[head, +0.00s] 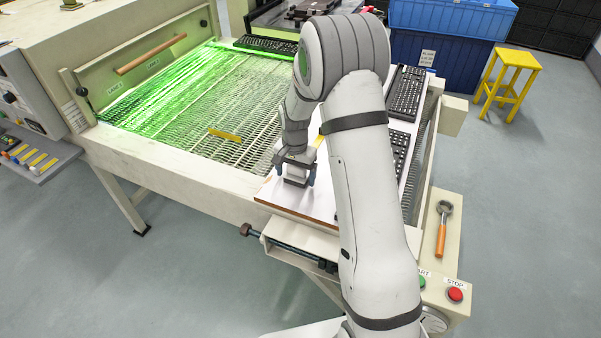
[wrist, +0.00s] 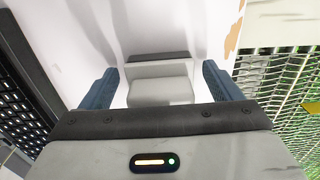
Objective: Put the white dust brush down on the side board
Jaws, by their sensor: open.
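The white dust brush (wrist: 160,90) lies between my gripper's fingers in the wrist view, a pale block with a dark strip along its far edge. My gripper (wrist: 160,82) is open, with one blue finger on each side of the brush and a visible gap at each side. In the head view my gripper (head: 295,176) points down low over the white side board (head: 300,203), which has a brown edge. The brush appears to rest on the board, though its underside is hidden. The board also shows in the wrist view (wrist: 190,30).
A wire mesh conveyor (head: 205,112) under green light lies left of the board, with a yellow strip (head: 225,135) on it. Black keyboards (head: 406,93) lie to the right, behind my arm. A panel with a red stop button (head: 455,294) and an orange-handled tool (head: 442,230) is at right.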

